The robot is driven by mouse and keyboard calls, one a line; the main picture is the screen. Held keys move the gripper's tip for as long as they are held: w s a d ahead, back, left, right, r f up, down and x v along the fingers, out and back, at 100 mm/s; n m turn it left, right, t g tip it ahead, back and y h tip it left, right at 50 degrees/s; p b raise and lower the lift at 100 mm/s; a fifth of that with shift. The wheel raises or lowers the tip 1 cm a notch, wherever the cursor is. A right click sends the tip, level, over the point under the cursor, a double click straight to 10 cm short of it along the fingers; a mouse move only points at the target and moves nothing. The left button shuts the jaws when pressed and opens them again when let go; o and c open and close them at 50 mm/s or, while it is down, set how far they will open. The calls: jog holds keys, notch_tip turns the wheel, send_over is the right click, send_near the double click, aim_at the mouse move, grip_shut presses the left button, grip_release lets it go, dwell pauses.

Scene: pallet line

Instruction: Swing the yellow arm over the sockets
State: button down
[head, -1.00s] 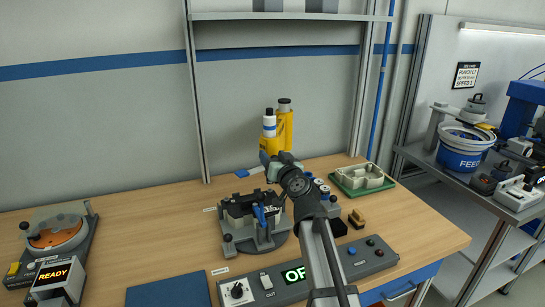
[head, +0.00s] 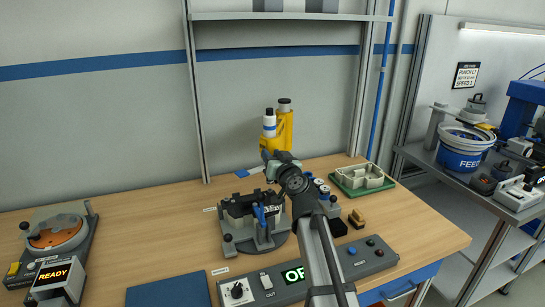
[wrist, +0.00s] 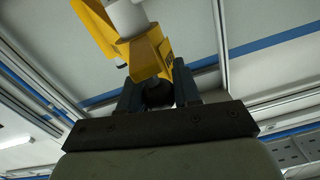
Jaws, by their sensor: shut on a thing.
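The yellow arm (wrist: 145,52) fills the upper middle of the wrist view, with a white cylinder (wrist: 127,15) on it. In the head view its yellow body (head: 268,144) stands behind my wrist, at the back of the bench. My gripper (wrist: 158,90) is shut on a dark round knob (wrist: 159,94) just below the yellow arm. In the head view my gripper is mostly hidden by my own wrist. A dark fixture (head: 240,207) with a blue lever (head: 260,215) stands in front and to the left of my wrist. I cannot make out the sockets clearly.
A green tray (head: 362,182) lies to the right, with a small brown block (head: 357,218) nearer. A control panel (head: 360,259) runs along the front edge. A turntable unit (head: 57,236) stands far left. The bench between it and the fixture is mostly clear.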

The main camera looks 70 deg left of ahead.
jog(key=shift+w, duration=0.15)
jog(key=shift+w+d+g, duration=0.25)
jog(key=shift+w+g, duration=0.05)
jog(key=shift+w, duration=0.15)
jog(key=w+d+n+g+h, duration=0.1)
jog(key=w+n+g, duration=0.3)
jog(key=w, duration=0.7)
jog(key=w+d+n+g+h, duration=0.1)
jog(key=w+n+g+h, duration=0.2)
jog(key=w+g, duration=0.4)
jog(key=shift+w+d+n+h, duration=0.3)
jog(key=shift+w+n, duration=0.3)
jog(key=shift+w, duration=1.3)
jog(key=shift+w+r, duration=0.1)
jog(key=c, duration=1.1)
grip_release()
jog(key=shift+w+a, duration=0.1)
jog(key=shift+o, duration=1.4)
